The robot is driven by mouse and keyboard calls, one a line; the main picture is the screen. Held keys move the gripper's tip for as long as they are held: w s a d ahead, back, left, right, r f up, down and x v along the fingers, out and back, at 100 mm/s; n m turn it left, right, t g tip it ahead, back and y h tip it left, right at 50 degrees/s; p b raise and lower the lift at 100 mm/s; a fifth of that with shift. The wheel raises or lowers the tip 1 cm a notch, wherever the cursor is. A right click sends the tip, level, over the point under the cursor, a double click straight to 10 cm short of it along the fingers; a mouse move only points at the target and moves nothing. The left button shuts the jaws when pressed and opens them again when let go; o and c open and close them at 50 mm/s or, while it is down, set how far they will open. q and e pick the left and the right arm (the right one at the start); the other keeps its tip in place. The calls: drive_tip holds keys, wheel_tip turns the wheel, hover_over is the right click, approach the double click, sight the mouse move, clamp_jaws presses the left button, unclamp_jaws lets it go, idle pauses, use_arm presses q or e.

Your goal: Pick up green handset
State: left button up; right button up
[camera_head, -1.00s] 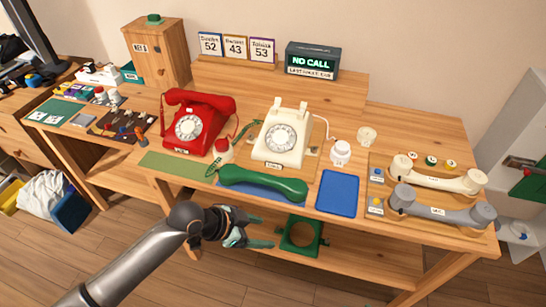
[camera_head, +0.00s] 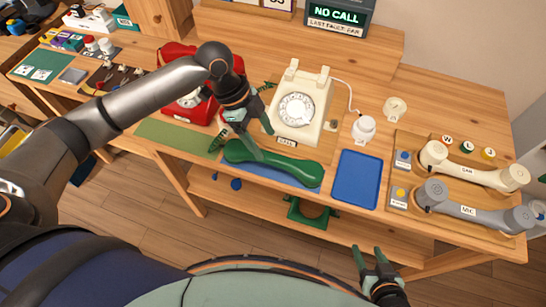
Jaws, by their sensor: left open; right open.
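The green handset (camera_head: 285,168) lies across a blue mat (camera_head: 278,178) near the table's front edge, below the white dial phone (camera_head: 300,108). My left gripper (camera_head: 256,137) is open above the handset's left end, fingers pointing down and right. One finger overlaps the left part of the handset in the picture; I cannot tell whether it touches. My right gripper (camera_head: 368,252) is open and empty at the bottom right, in front of the table and well away from the handset.
The red phone (camera_head: 188,100) is partly hidden behind my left arm. A bare blue mat (camera_head: 358,180) lies right of the handset. Cream (camera_head: 472,165) and grey (camera_head: 470,205) handsets rest on a wooden board at the right. A green mat (camera_head: 178,137) lies at the left.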

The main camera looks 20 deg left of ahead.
sight(272, 157)
use_arm(q)
drive_tip(key=x, duration=0.7)
drive_tip(key=shift+w+f, duration=0.1)
drive_tip(key=shift+f, duration=0.35)
drive_tip(key=shift+a, duration=0.1)
clamp_jaws()
drive_tip(key=shift+r, duration=0.1)
